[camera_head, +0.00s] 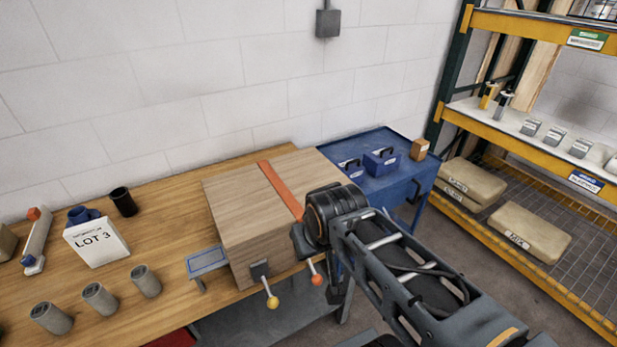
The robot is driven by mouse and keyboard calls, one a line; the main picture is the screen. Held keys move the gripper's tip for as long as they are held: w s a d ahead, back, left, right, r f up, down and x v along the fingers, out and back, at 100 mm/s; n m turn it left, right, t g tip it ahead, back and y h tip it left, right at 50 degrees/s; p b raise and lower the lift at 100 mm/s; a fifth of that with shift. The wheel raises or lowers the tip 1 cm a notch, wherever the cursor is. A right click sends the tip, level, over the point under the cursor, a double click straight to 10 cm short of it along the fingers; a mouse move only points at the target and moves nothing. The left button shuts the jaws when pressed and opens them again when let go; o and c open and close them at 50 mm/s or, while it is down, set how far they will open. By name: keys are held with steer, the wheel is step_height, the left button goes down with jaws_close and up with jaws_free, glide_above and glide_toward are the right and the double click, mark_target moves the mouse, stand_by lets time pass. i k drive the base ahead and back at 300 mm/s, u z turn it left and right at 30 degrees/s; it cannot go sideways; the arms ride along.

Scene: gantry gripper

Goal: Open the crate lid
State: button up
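The wooden crate (241,206) stands on the workbench in the middle of the head view. Its lid lies flat and closed on top, with an orange strap (281,190) running across it. A latch with a yellow knob (272,301) hangs on the crate's front. An orange-red knob (317,279) shows to its right, close to my arm. My gripper (338,291) is at the crate's front right corner, mostly hidden behind my own wrist. I cannot tell whether its fingers are open or touching anything. My arm hides the crate's right front part.
The wooden workbench (169,315) holds a LOT 3 box (96,242), several grey cylinders, a black cup (123,201) and a small blue-framed stand (207,261). A blue cart (404,184) with blue boxes is behind right. A shelf rack (452,115) stands at far right. White wall is behind.

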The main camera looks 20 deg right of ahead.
mark_target(255, 208)
steer(key=z, duration=1.5)
steer(key=k, duration=0.75)
steer(key=u, duration=1.35)
steer(key=i, duration=0.5)
